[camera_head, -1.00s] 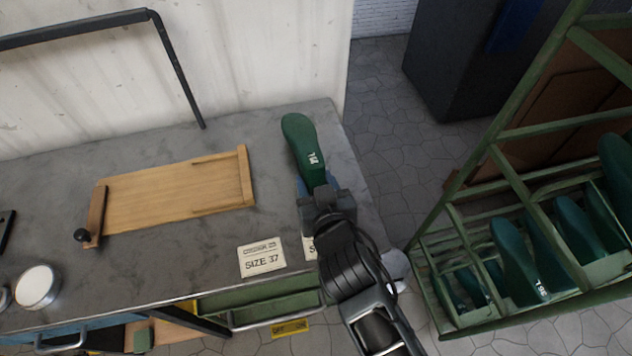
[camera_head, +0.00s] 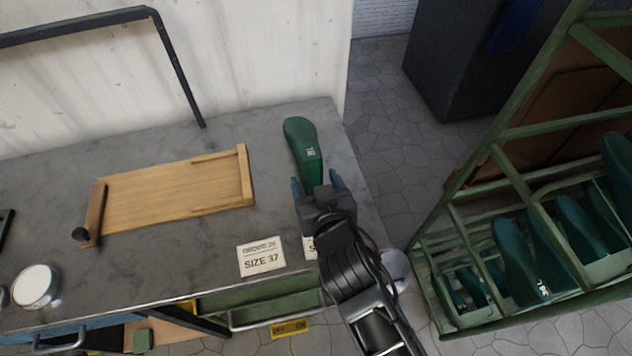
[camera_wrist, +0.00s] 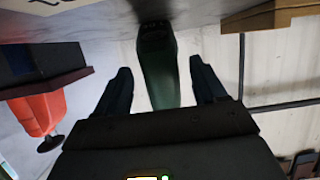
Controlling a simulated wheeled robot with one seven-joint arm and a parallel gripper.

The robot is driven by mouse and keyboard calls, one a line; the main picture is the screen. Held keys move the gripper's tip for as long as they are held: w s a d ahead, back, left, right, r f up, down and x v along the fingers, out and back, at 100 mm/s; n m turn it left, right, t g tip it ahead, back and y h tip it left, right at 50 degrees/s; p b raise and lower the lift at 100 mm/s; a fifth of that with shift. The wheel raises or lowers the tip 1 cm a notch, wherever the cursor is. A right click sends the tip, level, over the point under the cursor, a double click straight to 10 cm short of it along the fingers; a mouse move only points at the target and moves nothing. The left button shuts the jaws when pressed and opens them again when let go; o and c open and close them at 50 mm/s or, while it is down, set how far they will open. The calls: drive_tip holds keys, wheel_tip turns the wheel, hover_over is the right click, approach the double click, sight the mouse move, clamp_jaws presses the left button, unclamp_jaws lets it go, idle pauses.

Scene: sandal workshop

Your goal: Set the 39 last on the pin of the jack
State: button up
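A dark green last (camera_head: 302,150) is at the bench's right end, its rounded end pointing away from me. It has a small white marking that I cannot read for certain. My gripper (camera_head: 316,187) is at its near end, open, with a blue finger on each side and gaps between. In the wrist view, the last (camera_wrist: 160,75) stands between the spread fingertips (camera_wrist: 160,80), apart from both. No jack or pin can be made out; whatever is under the last is hidden.
A wooden board (camera_head: 170,200) with raised ends lies left on the bench (camera_head: 215,250). A "SIZE 37" card (camera_head: 261,257) lies near the front edge, with another partly hidden. A green rack (camera_head: 480,170) of several lasts stands right. An orange object (camera_wrist: 38,112) shows in the wrist view.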

drive_tip(key=shift+o, duration=0.3)
drive_tip(key=shift+f, duration=0.15)
drive_tip(key=shift+s, duration=0.15)
drive_tip(key=shift+s+d, duration=0.15)
drive_tip(key=shift+s, duration=0.2)
drive_tip(key=v, duration=0.7)
drive_tip(key=shift+w, duration=0.1)
drive_tip(key=s+d+r+m+h, duration=0.1)
drive_tip(key=s+d+r, duration=0.1)
drive_tip(key=s+d, duration=0.75)
drive_tip(key=s+d+r+m+h, duration=0.1)
drive_tip(key=s+d+r, duration=0.1)
drive_tip(key=s+d, duration=0.8)
drive_tip(key=s+d+r+m+t+h, duration=0.1)
drive_tip(key=s+r, duration=0.6)
drive_tip(key=s, duration=0.3)
drive_tip(key=shift+s+h, duration=0.25)
drive_tip(key=shift+h, duration=0.15)
drive_tip(key=shift+o, duration=0.3)
drive_tip(key=shift+d+r, duration=0.1)
drive_tip(key=shift+r, duration=0.05)
